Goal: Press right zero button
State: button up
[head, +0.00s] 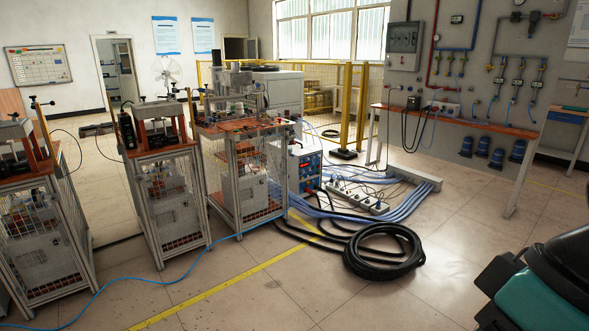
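The right zero button is too small to pick out in the head view. Metal-framed stations with orange-brown tops stand at the left and centre: a near-left one (45,235), a middle one (165,205) and a farther one (240,180). A blue-and-white box with a front panel (306,168) stands on the floor right of the farther station. Small controls on it cannot be told apart. My gripper is not in view. A dark and teal part of my own body shows at the lower right, well apart from the stations.
A coiled black hose (384,252), blue cables (405,205) and a power strip (357,197) lie on the floor. A wall bench (460,120) stands below pipes and a grey wall box (404,46). Yellow fence posts (347,105) stand behind. The front floor is mostly clear, with a thin blue hose at left.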

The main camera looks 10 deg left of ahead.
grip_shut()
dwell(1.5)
